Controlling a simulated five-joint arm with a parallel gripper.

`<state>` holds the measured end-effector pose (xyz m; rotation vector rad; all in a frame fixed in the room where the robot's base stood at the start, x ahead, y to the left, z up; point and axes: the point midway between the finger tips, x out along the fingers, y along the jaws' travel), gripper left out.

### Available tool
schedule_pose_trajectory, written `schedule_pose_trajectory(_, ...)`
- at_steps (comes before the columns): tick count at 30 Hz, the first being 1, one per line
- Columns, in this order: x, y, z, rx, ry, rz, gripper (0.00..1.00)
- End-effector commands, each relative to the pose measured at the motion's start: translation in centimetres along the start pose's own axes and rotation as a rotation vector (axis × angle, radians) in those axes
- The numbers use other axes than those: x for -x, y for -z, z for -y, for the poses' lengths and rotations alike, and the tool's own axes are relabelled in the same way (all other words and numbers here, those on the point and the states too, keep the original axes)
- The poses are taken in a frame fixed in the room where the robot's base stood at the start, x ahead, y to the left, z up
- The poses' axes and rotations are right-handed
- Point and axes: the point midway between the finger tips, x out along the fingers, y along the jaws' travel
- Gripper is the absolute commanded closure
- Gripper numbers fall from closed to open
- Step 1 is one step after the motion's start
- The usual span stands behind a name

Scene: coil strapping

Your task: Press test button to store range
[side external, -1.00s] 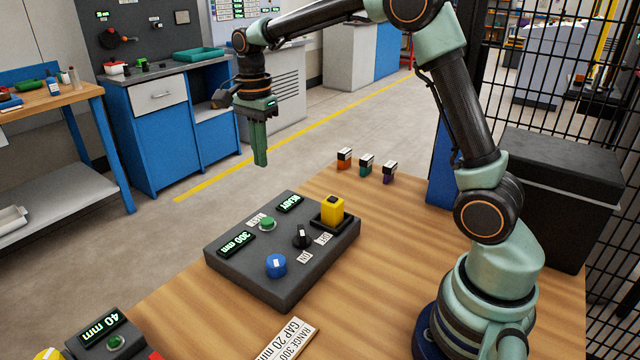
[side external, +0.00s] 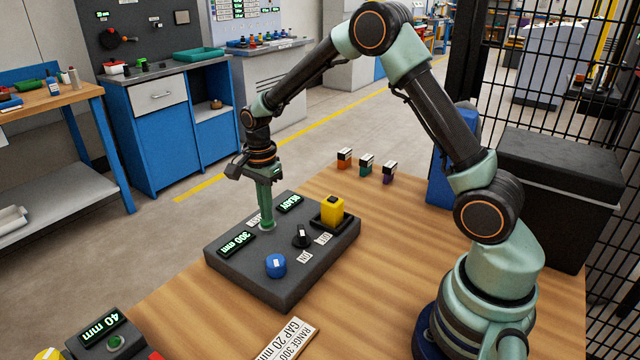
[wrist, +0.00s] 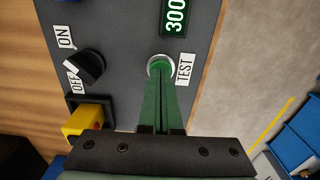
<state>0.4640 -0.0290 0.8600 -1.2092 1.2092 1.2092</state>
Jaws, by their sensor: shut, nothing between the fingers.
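A dark grey control box (side external: 230,265) sits on the wooden bench. Its displays read "300 mm" (side external: 236,243) and "READY" (side external: 289,203). My gripper (side external: 266,226) is shut and points down, with its tips at the test button. A black ON/OFF knob (wrist: 91,66) points toward OFF.
A blue knob (side external: 276,265) and a yellow block (side external: 332,210) in a black holder stand on the box. A label plate (side external: 288,341) and a small "40 mm" unit (side external: 100,330) lie in front. Several small coloured blocks (side external: 366,164) stand behind.

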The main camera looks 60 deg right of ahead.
Motion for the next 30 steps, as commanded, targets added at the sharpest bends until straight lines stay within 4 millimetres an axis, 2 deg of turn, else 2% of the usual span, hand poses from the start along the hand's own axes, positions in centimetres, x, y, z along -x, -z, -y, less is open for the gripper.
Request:
schedule_pose_trajectory(12, -0.4, 0.0, 0.0, 0.000, -0.001, 0.000, 1.00)
schedule_pose_trajectory(19, -2.4, 0.0, -0.1, 0.000, -0.002, 0.000, 1.00)
schedule_pose_trajectory(30, -2.1, 0.0, -0.2, 0.000, -0.004, 0.000, 1.00)
